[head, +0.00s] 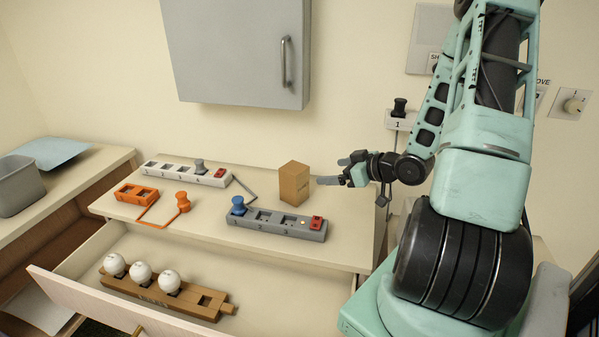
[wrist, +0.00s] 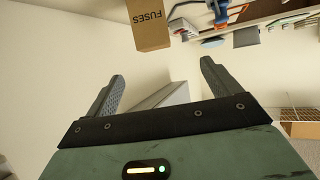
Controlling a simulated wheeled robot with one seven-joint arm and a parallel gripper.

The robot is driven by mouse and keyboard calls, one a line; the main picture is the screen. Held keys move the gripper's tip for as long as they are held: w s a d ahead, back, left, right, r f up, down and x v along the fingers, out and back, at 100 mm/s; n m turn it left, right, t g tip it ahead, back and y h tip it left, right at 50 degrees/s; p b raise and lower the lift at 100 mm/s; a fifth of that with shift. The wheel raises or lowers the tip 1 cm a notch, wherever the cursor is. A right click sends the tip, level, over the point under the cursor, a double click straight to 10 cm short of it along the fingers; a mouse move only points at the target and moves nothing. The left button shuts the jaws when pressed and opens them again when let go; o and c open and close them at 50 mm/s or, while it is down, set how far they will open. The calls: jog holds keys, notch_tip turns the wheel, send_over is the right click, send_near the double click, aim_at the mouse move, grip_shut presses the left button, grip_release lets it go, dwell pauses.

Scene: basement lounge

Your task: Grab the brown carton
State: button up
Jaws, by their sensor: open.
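The brown carton (head: 294,184) stands upright on the top of the cabinet, toward its back right. In the wrist view the carton (wrist: 149,22) shows at the top with the word "FUSES" on it, beyond my fingertips and toward the left finger. My gripper (head: 340,171) is just right of the carton in the head view, its fingers pointing left toward it. In the wrist view my gripper (wrist: 162,68) is open, with nothing between its fingers.
A grey socket strip (head: 276,223) with a blue plug (head: 238,205) lies in front of the carton. A white strip (head: 187,173) and an orange strip (head: 137,194) lie to the left. An open drawer (head: 150,310) below holds a wooden rack with white balls. A grey wall cabinet (head: 238,50) hangs above.

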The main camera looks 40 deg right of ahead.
jog(key=d, duration=0.1)
jog(key=p, duration=0.3)
send_near(297, 169)
jog(key=x, duration=0.6)
jog(key=shift+s+f, duration=0.1)
jog(key=shift+f, duration=0.15)
jog(key=shift+t, duration=0.3)
jog(key=p+x, duration=0.2)
jog(key=x, duration=0.2)
jog(key=shift+w, duration=0.3)
jog(key=shift+w+f, duration=0.2)
jog(key=shift+w, duration=0.2)
jog(key=c, duration=1.4)
